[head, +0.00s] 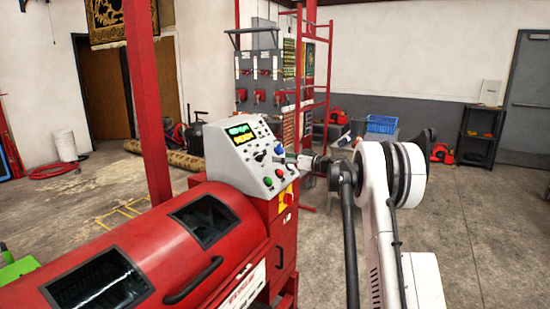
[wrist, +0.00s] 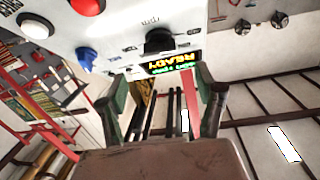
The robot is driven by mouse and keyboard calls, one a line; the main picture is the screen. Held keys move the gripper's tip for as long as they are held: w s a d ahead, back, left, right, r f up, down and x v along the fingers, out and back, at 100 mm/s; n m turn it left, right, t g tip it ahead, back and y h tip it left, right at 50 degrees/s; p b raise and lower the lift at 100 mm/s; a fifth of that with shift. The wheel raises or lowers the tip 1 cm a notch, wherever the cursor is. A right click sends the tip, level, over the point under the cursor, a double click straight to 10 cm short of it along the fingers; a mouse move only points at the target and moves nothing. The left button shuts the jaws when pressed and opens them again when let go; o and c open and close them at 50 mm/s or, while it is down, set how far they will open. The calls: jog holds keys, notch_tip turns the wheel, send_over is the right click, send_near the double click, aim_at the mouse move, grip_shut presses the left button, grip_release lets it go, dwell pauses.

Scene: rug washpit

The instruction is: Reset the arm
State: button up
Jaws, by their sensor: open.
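My arm, white with black joints, reaches leftward in the head view from the lower right. My gripper (head: 292,159) is at its end, small and partly unclear, close to the right side of the grey control panel (head: 236,166). In the wrist view my gripper (wrist: 161,92) is open, its two greenish-grey fingers apart with nothing held between them. The control panel (wrist: 130,22) appears upside down there, beyond the fingertips. It has a black knob (wrist: 159,41), a red button (wrist: 86,6), a white button (wrist: 35,27), a blue button (wrist: 86,57) and a lit display (wrist: 174,63) reading READY.
The panel sits on a red drum machine (head: 190,240) filling the lower left. A red post (head: 147,110) stands behind it. A blue crate (head: 381,124) and a black shelf (head: 480,135) stand at the back. The concrete floor at right is open.

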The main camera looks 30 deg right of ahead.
jog(key=shift+s+d, duration=0.2)
jog(key=shift+s, duration=0.2)
jog(key=s+a+r+g, duration=0.2)
jog(key=s+a+r, duration=0.15)
jog(key=a, duration=0.55)
jog(key=s+a+r+g, duration=0.2)
jog(key=s+a, duration=0.3)
jog(key=a, duration=0.3)
jog(key=s+a+r+m+g+h, duration=0.1)
jog(key=s+a+m+g+h, duration=0.15)
jog(key=s+a, duration=1.05)
jog(key=s+a+f+g+h, duration=0.1)
jog(key=s+a+f, duration=0.15)
jog(key=s, duration=0.65)
jog(key=s+a+f+g+h, duration=0.1)
jog(key=s+a, duration=0.2)
jog(key=s, duration=0.5)
jog(key=s+f+h, duration=0.1)
jog(key=s+f, duration=0.3)
jog(key=s, duration=0.4)
jog(key=s+f+m+h, duration=0.1)
jog(key=s+f+h, duration=0.1)
jog(key=s+f, duration=0.3)
jog(key=s, duration=0.4)
jog(key=shift+d, duration=0.15)
jog(key=shift+m, duration=0.25)
